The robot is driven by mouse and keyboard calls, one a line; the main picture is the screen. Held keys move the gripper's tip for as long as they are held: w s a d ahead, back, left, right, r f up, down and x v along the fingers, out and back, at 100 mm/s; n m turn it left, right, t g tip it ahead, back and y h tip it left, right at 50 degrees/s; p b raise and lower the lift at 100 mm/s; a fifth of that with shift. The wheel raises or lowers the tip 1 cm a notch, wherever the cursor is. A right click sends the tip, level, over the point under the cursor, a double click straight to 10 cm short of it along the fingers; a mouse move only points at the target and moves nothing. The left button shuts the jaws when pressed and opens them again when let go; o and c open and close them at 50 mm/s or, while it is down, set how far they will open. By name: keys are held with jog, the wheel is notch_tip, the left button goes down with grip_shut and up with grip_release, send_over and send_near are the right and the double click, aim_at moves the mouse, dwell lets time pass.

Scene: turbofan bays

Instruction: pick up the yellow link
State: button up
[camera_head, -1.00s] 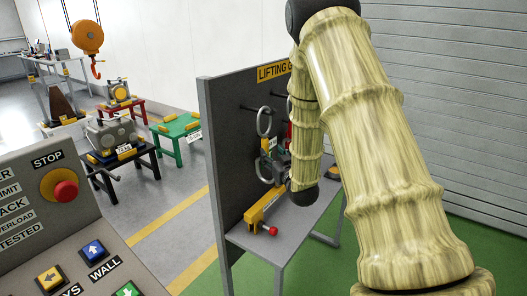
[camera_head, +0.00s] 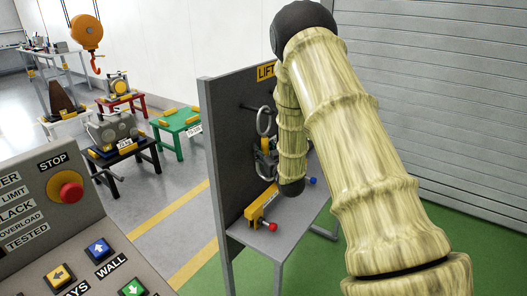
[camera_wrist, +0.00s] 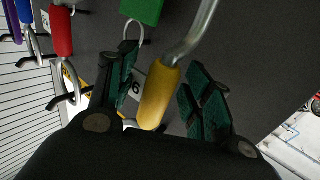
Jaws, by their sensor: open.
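The yellow link (camera_wrist: 158,95) shows in the wrist view as a yellow sleeve on a bent grey metal rod, in front of the dark board. My gripper (camera_wrist: 164,88) is open, with its green-padded fingers on either side of the yellow sleeve. A gap shows between the sleeve and the right finger; contact at the left finger cannot be told. In the head view my gripper (camera_head: 265,160) is beside the board, partly behind my arm.
A red-sleeved link (camera_wrist: 61,32) and a blue one (camera_wrist: 25,10) are at left, and a green piece (camera_wrist: 142,10) at top. The grey board (camera_head: 228,160) has a shelf (camera_head: 280,238) below, holding a yellow bar (camera_head: 257,211) with a red knob. A button panel (camera_head: 70,225) stands left.

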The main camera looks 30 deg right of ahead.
grip_shut()
